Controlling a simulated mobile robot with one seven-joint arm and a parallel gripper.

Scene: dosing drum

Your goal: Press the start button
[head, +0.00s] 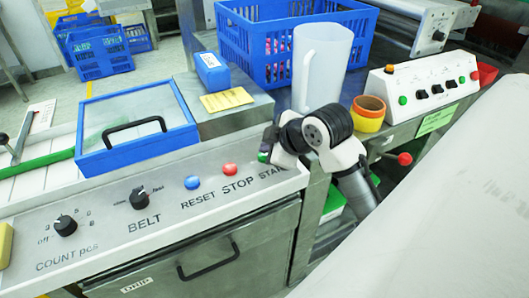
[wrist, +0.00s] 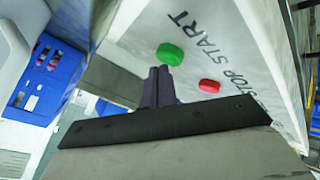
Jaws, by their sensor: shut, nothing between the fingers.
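The green start button (wrist: 170,54) sits on the sloped steel panel above the START label. In the wrist view it lies just past the tips of my gripper (wrist: 159,72), slightly to their right. The fingers are together and empty. In the head view my gripper (head: 268,146) is at the right end of the panel, over the start button, which is mostly hidden behind it. I cannot tell whether the fingertips touch the button. The red stop button (head: 229,169) is to the left; it also shows in the wrist view (wrist: 209,86).
A blue reset button (head: 192,182) and black knobs (head: 65,225) line the panel further left. A blue-framed lid (head: 136,128) lies behind them. A white pitcher (head: 321,66), a blue crate (head: 262,45) and tape rolls (head: 368,113) stand behind my arm.

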